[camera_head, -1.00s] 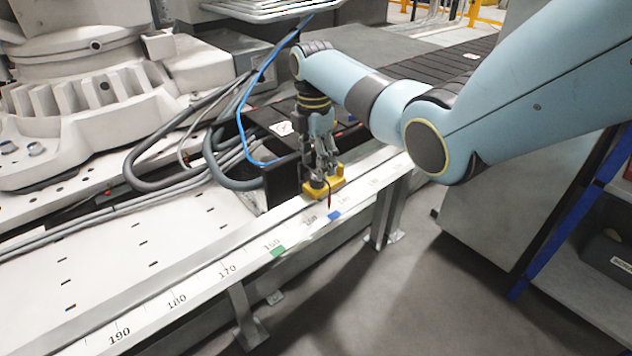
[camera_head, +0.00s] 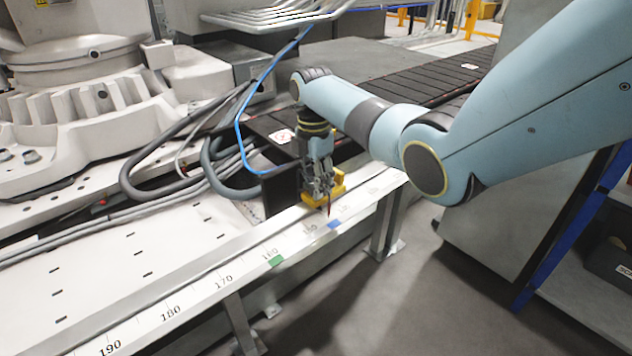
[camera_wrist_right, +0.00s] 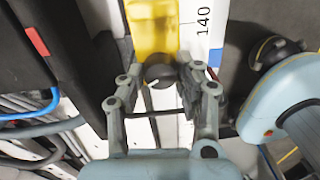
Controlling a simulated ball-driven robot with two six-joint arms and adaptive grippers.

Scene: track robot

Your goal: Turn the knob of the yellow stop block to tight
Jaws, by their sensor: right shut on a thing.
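The yellow stop block (camera_head: 339,186) sits on the white scaled rail (camera_head: 222,283), partly hidden behind my right gripper in the head view. In the right wrist view the yellow block (camera_wrist_right: 152,26) is at the top, with its dark round knob (camera_wrist_right: 158,72) at its lower end. A short light mark shows on the knob. My right gripper (camera_head: 322,196) points down at the block. In the wrist view the fingers of my right gripper (camera_wrist_right: 162,80) are on both sides of the knob, shut on it. My left gripper is not in view.
The rail carries printed numbers, a green mark (camera_head: 276,261) and a blue mark (camera_head: 334,224). A black box (camera_head: 283,140) stands behind the block. Grey hoses and a blue cable (camera_head: 238,130) run close to it on the left. Open floor lies in front of the rail.

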